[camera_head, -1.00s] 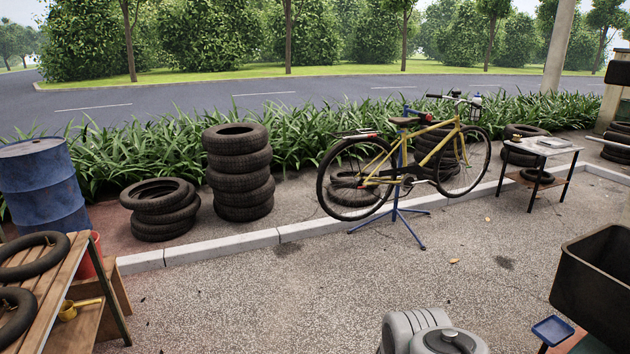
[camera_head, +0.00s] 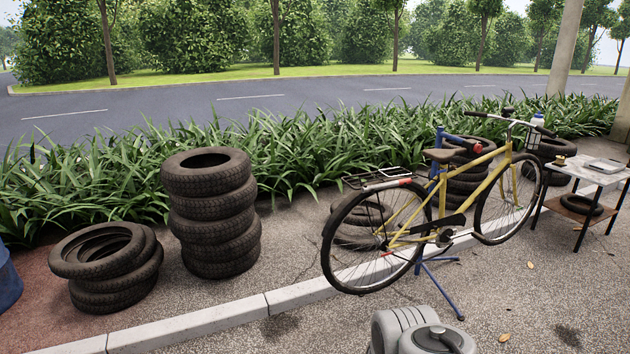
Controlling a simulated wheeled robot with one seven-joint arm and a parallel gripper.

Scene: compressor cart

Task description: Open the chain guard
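A yellow bicycle (camera_head: 455,188) is held upright on a blue repair stand (camera_head: 437,280) at the right of the view. A dark chain guard (camera_head: 438,226) runs along its lower frame, from near the rear wheel toward the crank. It is small here, and I cannot tell how it is fastened or whether it is open. A grey rounded part (camera_head: 420,332) at the bottom edge looks like mine. No gripper fingers show, so I cannot see their state.
Stacked tyres (camera_head: 213,215) and a lower tyre pile (camera_head: 107,265) stand left of the bicycle. A small table (camera_head: 585,185) stands at the right. A kerb (camera_head: 235,314) crosses the foreground, running close by the stand.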

